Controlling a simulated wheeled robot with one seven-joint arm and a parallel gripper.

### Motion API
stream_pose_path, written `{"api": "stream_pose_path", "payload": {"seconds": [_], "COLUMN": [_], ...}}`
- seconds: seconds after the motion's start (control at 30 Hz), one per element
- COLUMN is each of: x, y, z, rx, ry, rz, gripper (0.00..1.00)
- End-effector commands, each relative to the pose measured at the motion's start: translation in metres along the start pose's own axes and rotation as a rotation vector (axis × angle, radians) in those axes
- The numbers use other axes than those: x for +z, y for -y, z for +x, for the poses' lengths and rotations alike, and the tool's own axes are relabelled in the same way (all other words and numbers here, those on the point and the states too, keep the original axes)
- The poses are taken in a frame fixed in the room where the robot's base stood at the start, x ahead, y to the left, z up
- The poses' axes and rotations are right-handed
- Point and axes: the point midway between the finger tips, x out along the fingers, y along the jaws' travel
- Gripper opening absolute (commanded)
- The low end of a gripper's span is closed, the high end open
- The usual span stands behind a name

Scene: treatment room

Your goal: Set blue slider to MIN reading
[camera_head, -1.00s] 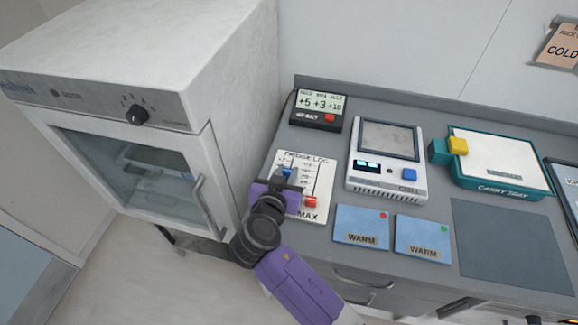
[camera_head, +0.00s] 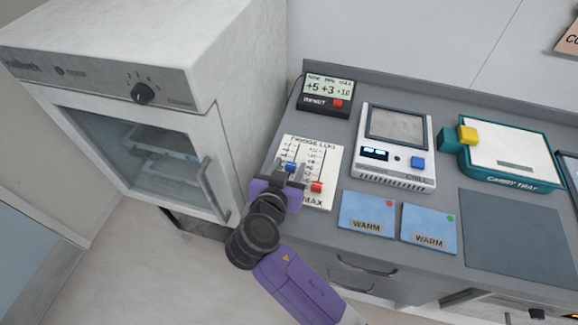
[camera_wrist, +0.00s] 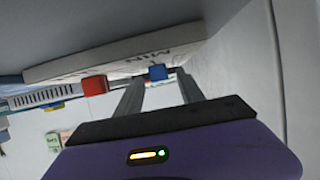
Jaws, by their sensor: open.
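The white FRIDGE LOG board (camera_head: 324,167) lies on the counter, with two scales and a MAX label at its near right. Its blue slider (camera_head: 290,167) sits partway along the left scale; its exact mark is hard to read. The red slider (camera_head: 316,187) sits low on the right scale. My gripper (camera_head: 290,171) is open at the board's near left, its fingers beside the blue slider. In the wrist view the blue slider (camera_wrist: 157,72) shows between and just beyond the fingertips, with the red slider (camera_wrist: 95,86) to the left. I cannot tell whether the fingers touch the blue slider.
A display with a RESET label (camera_head: 326,94) reads +5, +3, +10; its small headings are blurred. A white fridge (camera_head: 213,60) stands close on the left.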

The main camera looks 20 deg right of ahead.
Motion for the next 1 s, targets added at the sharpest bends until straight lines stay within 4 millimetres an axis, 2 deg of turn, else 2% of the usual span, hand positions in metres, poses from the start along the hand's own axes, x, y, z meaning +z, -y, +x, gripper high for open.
{"api": "stream_pose_path", "payload": {"seconds": [0.3, 0.5, 1.0], "x": [0.002, 0.001, 0.000], "y": [0.001, 0.001, 0.000], "z": [-0.048, -0.070, -0.074], "rx": [-0.005, -0.003, -0.002], "ry": [0.000, 0.000, 0.000], "rz": [0.001, 0.000, 0.000], "gripper": [0.45, 0.45, 0.45]}}
